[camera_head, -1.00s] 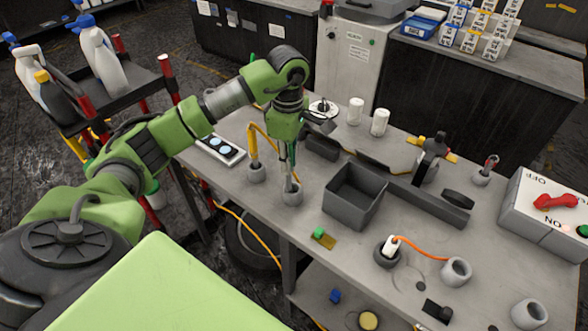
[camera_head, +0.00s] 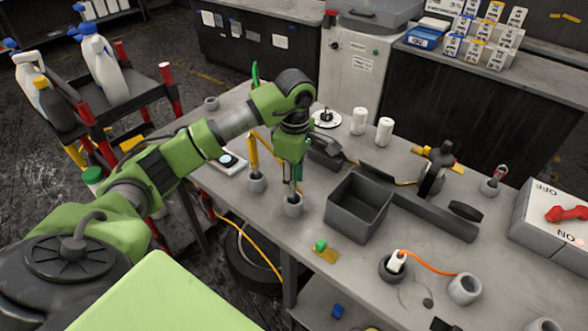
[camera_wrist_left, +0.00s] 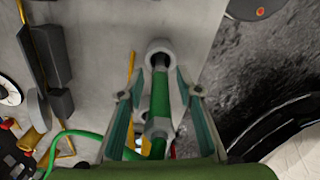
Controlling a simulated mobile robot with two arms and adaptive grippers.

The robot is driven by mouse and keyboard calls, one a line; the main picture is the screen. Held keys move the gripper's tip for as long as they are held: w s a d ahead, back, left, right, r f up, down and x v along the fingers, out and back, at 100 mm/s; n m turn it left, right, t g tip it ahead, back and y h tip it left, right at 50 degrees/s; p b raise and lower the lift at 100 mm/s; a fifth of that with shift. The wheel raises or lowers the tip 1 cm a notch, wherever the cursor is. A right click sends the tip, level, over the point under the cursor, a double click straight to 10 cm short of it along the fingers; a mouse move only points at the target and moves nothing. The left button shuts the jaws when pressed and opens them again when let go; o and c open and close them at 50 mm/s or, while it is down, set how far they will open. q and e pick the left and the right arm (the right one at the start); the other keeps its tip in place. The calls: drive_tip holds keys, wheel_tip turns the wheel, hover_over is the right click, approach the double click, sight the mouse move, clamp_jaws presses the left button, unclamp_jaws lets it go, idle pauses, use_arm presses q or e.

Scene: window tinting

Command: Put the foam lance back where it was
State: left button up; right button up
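My left gripper (camera_head: 293,178) points down over a grey round holder (camera_head: 293,206) at the table's front edge. In the left wrist view, the fingers (camera_wrist_left: 158,85) stand on both sides of a green lance (camera_wrist_left: 159,104), apparently the foam lance. Narrow gaps show between it and both fingers, so the gripper looks open around it. The lance's dark lower end is in the mouth of the holder (camera_wrist_left: 159,48). A green hose (camera_wrist_left: 75,138) shows at lower left. In the head view my gripper mostly hides the lance. My right gripper is not in view.
A yellow lance (camera_head: 253,152) stands in a similar holder (camera_head: 256,184) just left. A dark grey open bin (camera_head: 336,224) is close on the right. A green block (camera_head: 320,245) lies in front. A bottle cart (camera_head: 120,125) stands at far left.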

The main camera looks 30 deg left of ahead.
use_arm(q)
wheel_tip(320, 180, up, 10)
drive_tip(key=shift+d+r+b, duration=0.1)
drive_tip(key=shift+r+b, duration=0.1)
drive_tip(key=shift+b, duration=0.65)
drive_tip(key=shift+r, duration=0.65)
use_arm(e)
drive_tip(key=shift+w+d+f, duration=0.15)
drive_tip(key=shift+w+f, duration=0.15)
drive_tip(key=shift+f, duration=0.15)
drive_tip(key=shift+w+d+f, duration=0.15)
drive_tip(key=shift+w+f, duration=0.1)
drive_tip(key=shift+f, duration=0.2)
use_arm(q)
drive_tip(key=shift+s, duration=0.1)
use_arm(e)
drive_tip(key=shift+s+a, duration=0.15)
